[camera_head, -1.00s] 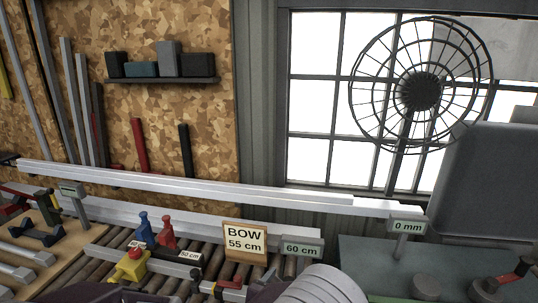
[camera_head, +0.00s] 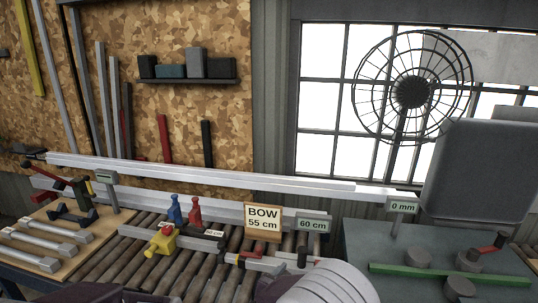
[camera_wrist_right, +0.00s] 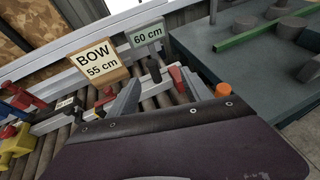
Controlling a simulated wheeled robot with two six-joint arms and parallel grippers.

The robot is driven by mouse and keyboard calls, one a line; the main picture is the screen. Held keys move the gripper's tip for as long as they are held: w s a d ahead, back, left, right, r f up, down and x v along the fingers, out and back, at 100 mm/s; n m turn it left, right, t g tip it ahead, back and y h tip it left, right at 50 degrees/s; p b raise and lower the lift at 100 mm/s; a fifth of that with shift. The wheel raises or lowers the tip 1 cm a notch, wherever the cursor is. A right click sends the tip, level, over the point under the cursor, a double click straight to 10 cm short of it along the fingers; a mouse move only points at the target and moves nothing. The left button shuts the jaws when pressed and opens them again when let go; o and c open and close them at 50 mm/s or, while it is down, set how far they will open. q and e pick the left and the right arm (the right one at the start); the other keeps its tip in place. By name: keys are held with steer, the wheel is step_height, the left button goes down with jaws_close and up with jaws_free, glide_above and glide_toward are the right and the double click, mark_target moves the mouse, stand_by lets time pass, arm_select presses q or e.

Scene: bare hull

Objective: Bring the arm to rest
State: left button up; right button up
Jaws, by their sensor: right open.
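My right gripper (camera_wrist_right: 160,84) shows in the right wrist view with two grey fingers spread apart and nothing between their tips. They point at the roller bed, near a dark upright handle and a red part; I cannot tell whether they touch anything. In the head view my right arm, pale and ribbed (camera_head: 332,286), comes in at the bottom edge, with its dark hand part (camera_head: 272,290) beside it. The finger tips are hard to make out there. My left gripper's fingers are not seen; a dark shape lies at the bottom left edge.
A roller bed (camera_head: 92,268) carries a clamp with a yellow part (camera_head: 162,242), red and blue pieces, and a "BOW 55 cm" sign (camera_head: 263,221). A long white beam (camera_head: 220,177) crosses behind. A grey-green table (camera_head: 430,285) with a green bar stands right, a wooden board (camera_head: 75,245) left.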

steer(key=w+d+m+g+h+b, duration=0.2)
steer(key=d+m, duration=0.2)
steer(key=d, duration=0.7)
steer(key=s+d+f+m+g+b, duration=0.2)
steer(key=s+d+f+m+g, duration=0.1)
steer(key=s+d+m+g, duration=0.25)
steer(key=s+d+f+m+g+b, duration=0.1)
steer(key=s+d+f+m+g, duration=0.3)
steer(key=s+d, duration=0.35)
steer(key=s+a+f+m+g+y+b, duration=0.1)
steer(key=s+a+f+m+y, duration=0.45)
steer(key=s+m, duration=0.4)
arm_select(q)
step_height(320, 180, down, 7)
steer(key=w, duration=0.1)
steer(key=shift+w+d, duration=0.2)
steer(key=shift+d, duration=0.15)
arm_select(e)
steer(key=w+a+f+m+t+y, duration=0.1)
steer(key=a+m+y, duration=0.1)
steer(key=a+m, duration=0.4)
steer(key=shift+w+a+f+m+y, duration=0.3)
steer(key=shift+a+m+y, duration=0.1)
steer(key=shift+m, duration=0.6)
